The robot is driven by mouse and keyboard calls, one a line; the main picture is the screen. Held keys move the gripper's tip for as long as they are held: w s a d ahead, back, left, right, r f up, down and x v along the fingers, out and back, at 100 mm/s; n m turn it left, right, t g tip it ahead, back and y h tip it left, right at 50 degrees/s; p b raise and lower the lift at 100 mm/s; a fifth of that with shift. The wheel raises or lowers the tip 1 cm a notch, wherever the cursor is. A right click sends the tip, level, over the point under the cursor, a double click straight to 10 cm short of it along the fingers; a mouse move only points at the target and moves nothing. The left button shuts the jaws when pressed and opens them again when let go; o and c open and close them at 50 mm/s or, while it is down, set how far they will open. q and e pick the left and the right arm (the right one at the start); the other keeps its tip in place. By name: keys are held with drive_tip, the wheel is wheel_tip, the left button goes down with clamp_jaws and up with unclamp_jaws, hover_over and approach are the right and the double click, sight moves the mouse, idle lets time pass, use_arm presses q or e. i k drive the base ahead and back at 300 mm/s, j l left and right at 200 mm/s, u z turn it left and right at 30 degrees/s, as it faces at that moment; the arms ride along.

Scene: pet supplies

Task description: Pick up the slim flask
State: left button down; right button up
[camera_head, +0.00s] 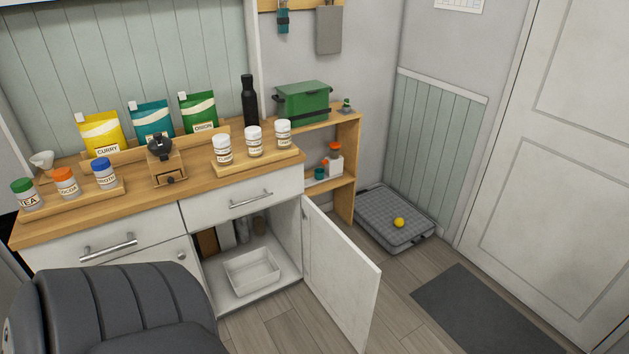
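The slim flask is a tall, dark black bottle (249,103) with a narrow neck and cap. It stands upright at the back right of the wooden counter (205,185), between the green pouch (199,113) and the green box (303,101).
White-lidded jars (253,141) stand on a tray in front of the flask. A wooden grinder (165,165) is left of them. Below, a cabinet door (340,272) hangs open into the floor space. A dark chair-like shape (120,305) fills the lower left.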

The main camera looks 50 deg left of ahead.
sight(249, 94)
drive_tip(key=i+u, duration=0.1)
drive_tip(key=u, duration=0.4)
drive_tip(key=i+l+u, duration=0.1)
drive_tip(key=u, duration=0.35)
drive_tip(key=l+u, duration=0.1)
drive_tip(key=u, duration=0.4)
drive_tip(key=i+l+u, duration=0.1)
drive_tip(key=u, duration=0.4)
drive_tip(key=i+l+u, duration=0.1)
drive_tip(key=l+u, duration=0.3)
drive_tip(key=l, duration=0.5)
drive_tip(key=l+u, duration=0.35)
drive_tip(key=l, duration=0.5)
drive_tip(key=k+l+u, duration=0.15)
drive_tip(key=l+u, duration=0.25)
drive_tip(key=l, duration=0.5)
drive_tip(key=l+u, duration=0.1)
drive_tip(key=l, duration=0.4)
drive_tip(key=k+l+u, duration=0.15)
drive_tip(key=l, duration=0.3)
drive_tip(key=l+u, duration=0.1)
drive_tip(key=l, duration=0.4)
drive_tip(key=k+l+u, duration=0.15)
drive_tip(key=l, duration=0.3)
drive_tip(key=i+l, duration=0.8)
drive_tip(key=l, duration=0.25)
drive_tip(key=i+j+u, duration=0.05)
